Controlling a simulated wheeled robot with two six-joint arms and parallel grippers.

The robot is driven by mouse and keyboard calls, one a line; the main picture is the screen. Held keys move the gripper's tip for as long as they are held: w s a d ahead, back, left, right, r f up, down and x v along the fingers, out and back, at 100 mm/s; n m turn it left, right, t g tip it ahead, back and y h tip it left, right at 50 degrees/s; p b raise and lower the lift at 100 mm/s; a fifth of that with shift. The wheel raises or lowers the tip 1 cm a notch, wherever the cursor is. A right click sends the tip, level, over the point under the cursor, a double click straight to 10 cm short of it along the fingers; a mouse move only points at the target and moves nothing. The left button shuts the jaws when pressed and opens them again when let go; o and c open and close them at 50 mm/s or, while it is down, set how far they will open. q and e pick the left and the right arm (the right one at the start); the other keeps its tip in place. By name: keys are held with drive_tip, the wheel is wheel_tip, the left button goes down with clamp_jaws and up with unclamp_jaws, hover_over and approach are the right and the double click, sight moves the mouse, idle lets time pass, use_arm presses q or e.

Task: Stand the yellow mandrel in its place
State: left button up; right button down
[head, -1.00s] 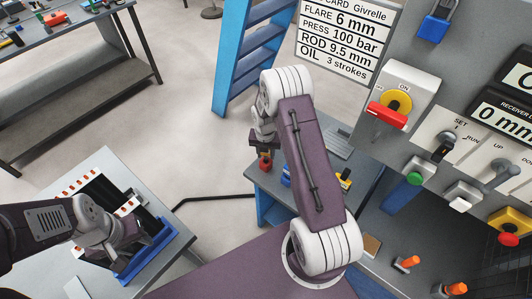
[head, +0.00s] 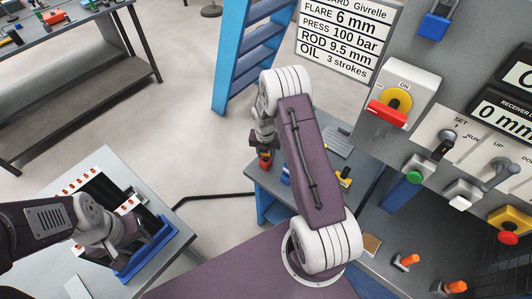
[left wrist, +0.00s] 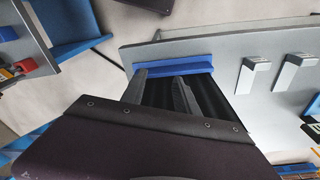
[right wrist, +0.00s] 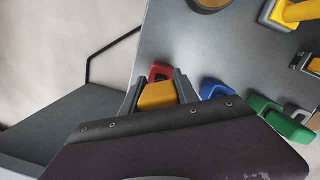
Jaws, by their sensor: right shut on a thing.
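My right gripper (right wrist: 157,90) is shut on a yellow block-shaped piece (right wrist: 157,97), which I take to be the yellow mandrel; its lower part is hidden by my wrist. A red piece (right wrist: 160,73) shows just beyond the held piece, close to the fingertips; I cannot tell whether they touch. In the head view my right gripper (head: 262,142) is over the left end of the small grey table, with the red piece (head: 265,161) below it. My left gripper (left wrist: 160,88) is open and empty over a dark ribbed tray with a blue edge (left wrist: 172,70).
Blue (right wrist: 214,88) and green (right wrist: 282,117) pieces stand right of the held piece. The control panel (head: 480,135) rises at the right. Floor is open left of the small table.

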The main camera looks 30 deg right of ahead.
drive_tip(key=shift+f, duration=0.25)
drive_tip(key=shift+c, duration=0.2)
unclamp_jaws()
idle(0.5)
drive_tip(key=shift+o, duration=0.2)
